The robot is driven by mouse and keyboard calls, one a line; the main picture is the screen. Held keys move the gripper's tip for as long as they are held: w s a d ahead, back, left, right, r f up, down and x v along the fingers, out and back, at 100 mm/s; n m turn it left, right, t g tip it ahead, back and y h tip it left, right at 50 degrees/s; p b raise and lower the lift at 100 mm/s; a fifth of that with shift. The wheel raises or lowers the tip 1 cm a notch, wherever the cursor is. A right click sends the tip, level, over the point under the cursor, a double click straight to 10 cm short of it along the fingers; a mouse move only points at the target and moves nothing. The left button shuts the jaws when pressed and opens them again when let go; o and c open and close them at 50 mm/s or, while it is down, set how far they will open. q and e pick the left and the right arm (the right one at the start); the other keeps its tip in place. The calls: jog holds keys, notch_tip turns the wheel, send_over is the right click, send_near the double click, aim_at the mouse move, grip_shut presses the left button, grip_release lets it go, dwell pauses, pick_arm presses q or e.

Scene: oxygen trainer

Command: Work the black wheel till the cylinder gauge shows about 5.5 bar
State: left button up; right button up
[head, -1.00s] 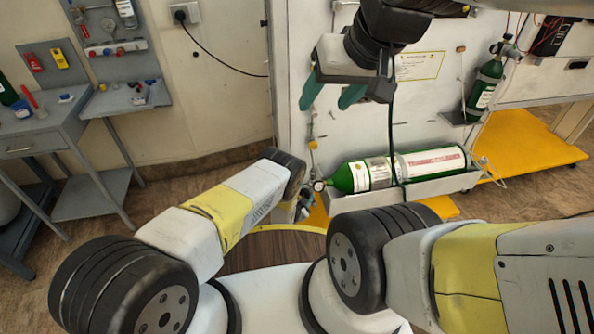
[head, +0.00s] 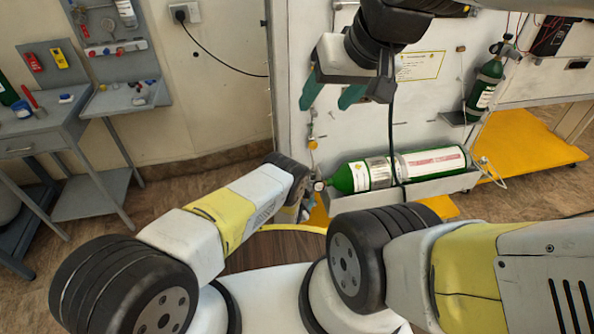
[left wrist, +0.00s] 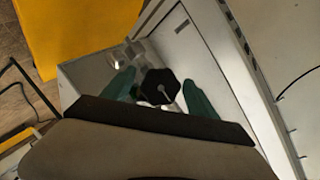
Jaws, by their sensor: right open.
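The black wheel (left wrist: 161,87) has a faceted rim and a pale centre in the left wrist view. My left gripper (left wrist: 158,80) is open, with one teal finger on each side of the wheel; I cannot tell whether they touch it. In the head view the left fingers and the wheel are mostly hidden by my left wrist. The green cylinder (head: 357,176) lies in a grey trough, and its small round gauge (head: 319,185) is at its left end, too small to read. My right gripper (head: 333,98) is open and empty above the cylinder, in front of the white panel.
A second green cylinder (head: 485,87) stands upright at the right. A yellow platform (head: 530,145) lies low beside the panel. A black cable hangs in front of the lying cylinder. A grey workbench (head: 45,143) with tools stands at the left. Floor between bench and panel is clear.

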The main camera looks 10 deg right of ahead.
pick_arm(q)
jog(key=v, duration=0.8)
jog(key=shift+w, duration=0.1)
dwell(0.9)
